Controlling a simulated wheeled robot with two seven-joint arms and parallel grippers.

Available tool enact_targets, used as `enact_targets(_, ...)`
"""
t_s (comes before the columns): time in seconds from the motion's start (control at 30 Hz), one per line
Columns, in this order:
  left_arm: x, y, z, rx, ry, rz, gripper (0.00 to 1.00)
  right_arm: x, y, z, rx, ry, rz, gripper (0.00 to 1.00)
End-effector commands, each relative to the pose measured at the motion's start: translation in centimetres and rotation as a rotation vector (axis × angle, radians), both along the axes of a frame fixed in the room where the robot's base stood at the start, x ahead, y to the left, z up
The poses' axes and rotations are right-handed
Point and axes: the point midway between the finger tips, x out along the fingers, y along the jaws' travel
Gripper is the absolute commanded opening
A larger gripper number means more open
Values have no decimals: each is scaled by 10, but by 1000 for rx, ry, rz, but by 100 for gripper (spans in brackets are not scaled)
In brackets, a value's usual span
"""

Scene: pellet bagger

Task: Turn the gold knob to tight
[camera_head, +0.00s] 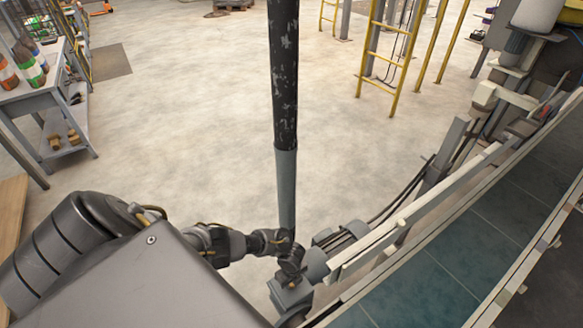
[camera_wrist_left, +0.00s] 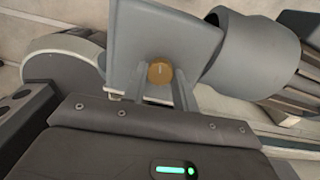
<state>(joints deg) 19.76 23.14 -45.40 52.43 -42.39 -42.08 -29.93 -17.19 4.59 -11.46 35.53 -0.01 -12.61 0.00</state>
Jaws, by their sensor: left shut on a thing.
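The gold knob (camera_wrist_left: 160,71) is a small round disc with a pale mark on its face, on a flat grey housing (camera_wrist_left: 150,30) in the left wrist view. My left gripper (camera_wrist_left: 161,84) has one finger on each side of the knob and is shut on it. In the head view my left gripper (camera_head: 290,268) reaches down to the grey housing (camera_head: 291,295) beside the conveyor. The knob itself is hidden there by the gripper and arm. My right gripper is not in view.
A grey motor cylinder (camera_wrist_left: 255,55) is close beside the housing. A conveyor (camera_head: 430,275) with a pale side rail runs along the right. A dark and grey post (camera_head: 285,100) rises in front. Open floor (camera_head: 180,130) is to the left, with a bottle-laden cart (camera_head: 45,90) beyond.

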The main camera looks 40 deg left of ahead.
Motion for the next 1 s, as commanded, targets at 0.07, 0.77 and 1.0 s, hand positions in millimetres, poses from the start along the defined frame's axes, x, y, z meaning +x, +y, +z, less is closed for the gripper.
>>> enact_targets(0.07,0,1,-2,2,1,-62,6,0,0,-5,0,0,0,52)
enact_targets(0.77,-1,0,0,0,2,-303,6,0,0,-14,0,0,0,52)
enact_targets(1.0,-1,0,0,0,2,-304,6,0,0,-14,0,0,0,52)
